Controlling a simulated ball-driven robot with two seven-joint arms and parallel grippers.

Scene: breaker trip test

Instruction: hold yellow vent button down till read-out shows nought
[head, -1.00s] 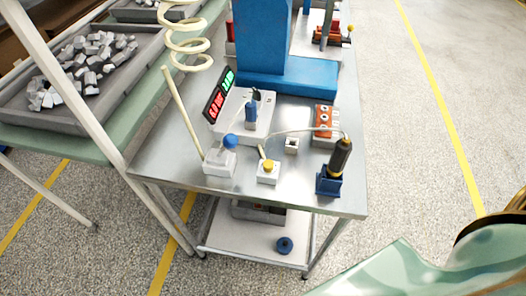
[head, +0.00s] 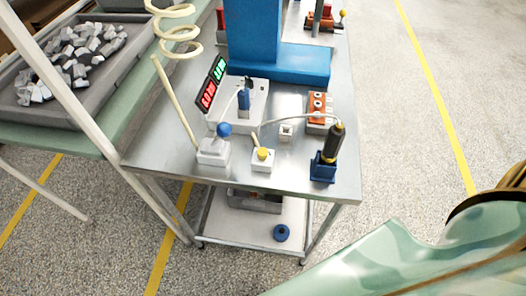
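The yellow vent button (head: 263,153) sits on a small white box near the front edge of the metal table. Nothing touches it. The read-out (head: 211,84) is a tilted black panel at the table's left, with red digits on its left part and green digits on its right part; the digits are too small to read surely. A pale green part of my own arm shows at the lower right. Neither gripper is in view.
A blue-knobbed lever on a white box (head: 213,152) stands left of the button. A black and yellow tool in a blue holder (head: 323,168) stands right of it. A grey unit (head: 255,105), an orange block (head: 317,106) and a blue stand (head: 285,62) are behind. A cable runs across.

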